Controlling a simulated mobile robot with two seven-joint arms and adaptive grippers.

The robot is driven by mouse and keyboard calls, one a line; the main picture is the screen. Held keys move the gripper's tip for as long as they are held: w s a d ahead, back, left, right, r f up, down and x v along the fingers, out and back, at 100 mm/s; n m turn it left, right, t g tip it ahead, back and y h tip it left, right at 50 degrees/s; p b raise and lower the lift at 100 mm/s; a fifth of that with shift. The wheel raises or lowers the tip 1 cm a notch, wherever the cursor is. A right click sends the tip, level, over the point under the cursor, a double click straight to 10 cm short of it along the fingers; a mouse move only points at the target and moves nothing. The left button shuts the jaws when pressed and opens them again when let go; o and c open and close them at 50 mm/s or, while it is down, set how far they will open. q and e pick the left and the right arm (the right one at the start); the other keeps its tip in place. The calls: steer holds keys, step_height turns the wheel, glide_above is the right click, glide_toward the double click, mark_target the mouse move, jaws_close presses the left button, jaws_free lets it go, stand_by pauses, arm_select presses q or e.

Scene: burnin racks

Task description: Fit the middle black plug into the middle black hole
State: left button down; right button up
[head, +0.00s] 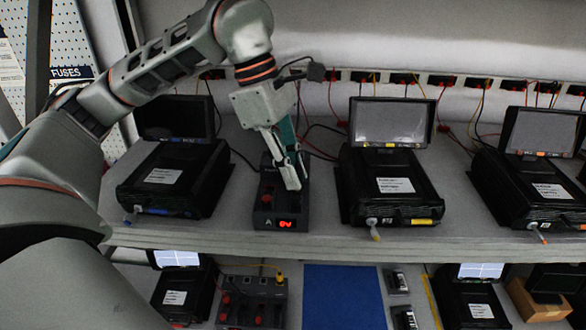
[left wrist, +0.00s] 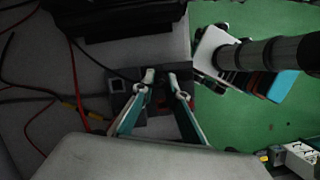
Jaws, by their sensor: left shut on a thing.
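My left gripper (head: 298,172) reaches down over a dark test box (head: 289,201) on the upper shelf. This box has red parts on its left side and a lit red display at its front. In the left wrist view, my left gripper (left wrist: 160,78) has its fingertips close together over the box (left wrist: 120,101), with something dark between them. The fingers hide most of the black plug they are shut on. I cannot make out the middle black hole or whether the plug is in it. My right gripper is not in view.
Black units with raised screens stand left (head: 175,178) and right (head: 388,185) of the box, another farther right (head: 528,180). Cables hang from the back strip (head: 400,80). The lower shelf holds a blue mat (head: 343,297) and another box (head: 250,300).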

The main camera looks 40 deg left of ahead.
arm_select(q)
steer(key=shift+f, duration=0.25)
steer(key=c, duration=1.9)
jaws_free()
steer(key=shift+s, duration=0.1)
steer(key=o, duration=0.4)
steer(key=shift+o, duration=0.2)
